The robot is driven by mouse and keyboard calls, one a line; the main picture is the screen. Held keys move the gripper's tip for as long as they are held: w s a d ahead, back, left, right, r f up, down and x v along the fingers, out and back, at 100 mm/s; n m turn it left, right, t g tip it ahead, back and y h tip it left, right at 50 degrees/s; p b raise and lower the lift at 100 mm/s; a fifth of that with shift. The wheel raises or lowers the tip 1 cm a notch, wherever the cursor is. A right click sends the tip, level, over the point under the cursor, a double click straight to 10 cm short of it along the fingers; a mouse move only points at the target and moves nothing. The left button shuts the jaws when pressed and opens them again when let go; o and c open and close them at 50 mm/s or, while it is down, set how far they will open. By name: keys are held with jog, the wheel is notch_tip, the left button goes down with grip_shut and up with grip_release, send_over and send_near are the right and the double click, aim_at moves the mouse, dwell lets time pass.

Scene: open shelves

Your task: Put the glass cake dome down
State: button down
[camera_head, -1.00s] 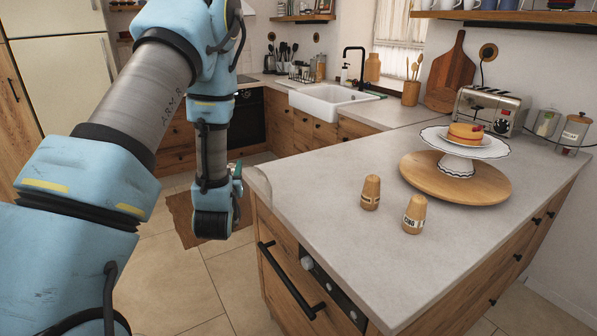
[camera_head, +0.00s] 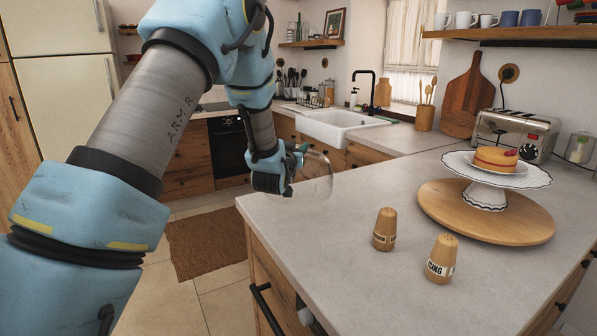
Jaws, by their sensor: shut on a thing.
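The clear glass cake dome (camera_head: 316,174) hangs at the end of my arm, over the near left corner of the counter (camera_head: 352,222). My gripper (camera_head: 294,160) is shut on it; the fingers are mostly hidden behind my wrist. The dome looks tilted, its open side turned to the right. I cannot tell whether it touches the counter. A cake (camera_head: 495,159) sits uncovered on a white scalloped cake stand (camera_head: 487,194), which stands on a round wooden board (camera_head: 520,225) to the right.
Two wooden shakers stand on the front of the counter, one (camera_head: 384,229) left of the other (camera_head: 441,258). A toaster (camera_head: 515,133) and a glass jar (camera_head: 580,148) are behind the cake stand.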

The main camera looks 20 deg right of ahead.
jog(key=shift+f+p, duration=0.8)
jog(key=shift+f, duration=1.95)
jog(key=c, duration=0.6)
grip_release()
jog(key=shift+s+a, duration=0.1)
jog(key=b+v, duration=0.5)
jog(key=v, duration=0.7)
jog(key=w+a+f+n+g+y, duration=0.1)
jog(key=a+f+n+g+y, duration=0.2)
jog(key=a, duration=0.7)
jog(key=a+f+n+g+y, duration=0.15)
jog(key=a+y, duration=0.35)
jog(key=a, duration=0.5)
jog(key=s+a+g+y, duration=0.1)
jog(key=s+a+g, duration=0.1)
jog(key=s+a, duration=0.2)
jog(key=s+a+n+g+y, duration=0.1)
jog(key=s+a+g, duration=0.2)
jog(key=s+a, duration=0.2)
jog(key=s+a+n+g+y, duration=0.1)
jog(key=s+a+g, duration=0.1)
jog(key=s+a, duration=0.3)
jog(key=shift+s+a+f+g, duration=0.1)
jog(key=shift+s+f+g, duration=0.1)
jog(key=shift+s, duration=0.15)
jog(key=shift+s+a+f+g, duration=0.1)
jog(key=shift+s+a+g, duration=0.05)
jog(key=shift+s, duration=0.15)
